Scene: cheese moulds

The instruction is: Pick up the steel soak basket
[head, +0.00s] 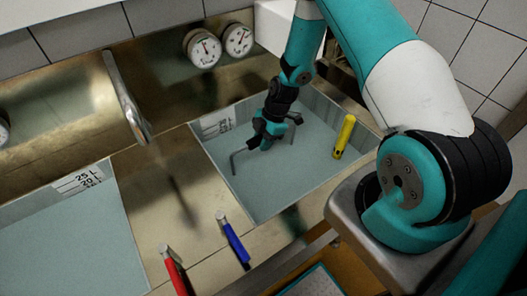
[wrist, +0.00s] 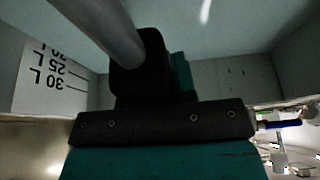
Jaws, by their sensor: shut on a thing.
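My gripper (head: 268,132) reaches down into the right-hand basin and is shut on the grey handle bar of the steel soak basket (head: 236,158). One bent end of the bar shows left of the jaws, and a thin upright part shows to their right. In the wrist view the thick grey bar (wrist: 100,28) runs from the upper left into the dark jaws (wrist: 142,62). The basket's body cannot be made out in the pale blue-grey liquid below the handle.
The right-hand basin (head: 210,150) has a litre scale (head: 216,126) on its wall. A yellow handle (head: 344,136) stands at its right side. Blue (head: 232,238) and red (head: 173,270) handles are in front. A metal spout (head: 125,98) rises left; gauges (head: 203,48) are behind.

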